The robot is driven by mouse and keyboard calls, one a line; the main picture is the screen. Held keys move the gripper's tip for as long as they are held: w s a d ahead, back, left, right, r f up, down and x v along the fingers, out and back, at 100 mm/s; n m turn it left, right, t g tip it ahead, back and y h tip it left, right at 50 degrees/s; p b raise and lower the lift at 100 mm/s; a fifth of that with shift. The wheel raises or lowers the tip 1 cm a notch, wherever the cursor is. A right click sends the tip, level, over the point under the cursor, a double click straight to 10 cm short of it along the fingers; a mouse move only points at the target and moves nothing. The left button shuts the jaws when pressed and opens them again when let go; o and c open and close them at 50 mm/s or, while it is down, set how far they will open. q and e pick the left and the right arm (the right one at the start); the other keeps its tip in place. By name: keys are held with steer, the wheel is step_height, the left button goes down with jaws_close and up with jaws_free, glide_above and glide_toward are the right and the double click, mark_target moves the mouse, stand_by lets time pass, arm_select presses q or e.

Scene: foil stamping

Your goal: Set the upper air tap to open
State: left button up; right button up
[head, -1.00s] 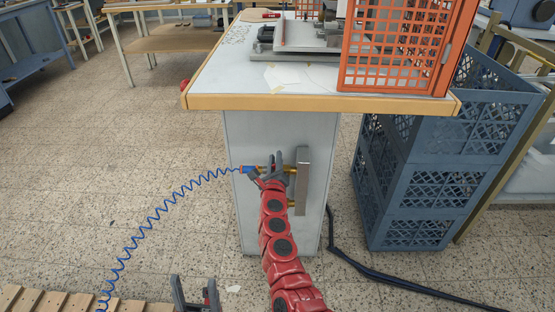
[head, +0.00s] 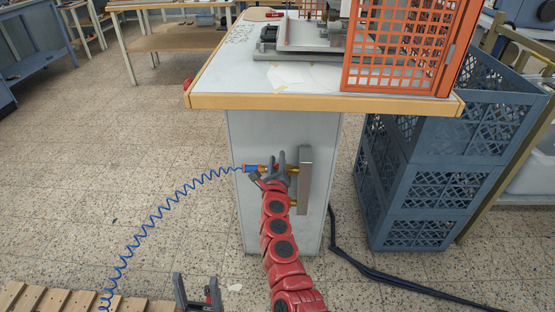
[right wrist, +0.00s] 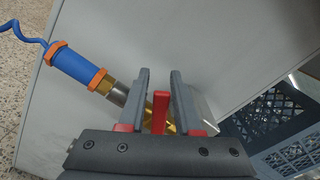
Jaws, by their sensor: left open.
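The upper air tap is a brass fitting on a grey metal bar (head: 304,180) on the front of the pale cabinet. In the right wrist view its red lever (right wrist: 160,108) stands between the two fingers of my right gripper (right wrist: 160,76), with gaps showing beside it. The brass body (right wrist: 159,122) runs slantwise behind the fingers. My right gripper (head: 279,157) is open around the lever and hides much of the tap in the head view. My left gripper (head: 197,288) is open and empty, low at the front.
A blue connector (right wrist: 75,66) with orange rings joins the tap's left end to a coiled blue hose (head: 165,207). Brass of a lower fitting (head: 293,203) shows below. Blue crates (head: 415,190) stand to the right. The worktop edge (head: 320,103) overhangs above.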

steer(key=s+p, duration=0.2)
steer(key=s, duration=0.6)
steer(key=shift+d, duration=0.1)
glide_toward(277, 167)
steer(key=s+p, duration=0.1)
steer(key=s, duration=0.3)
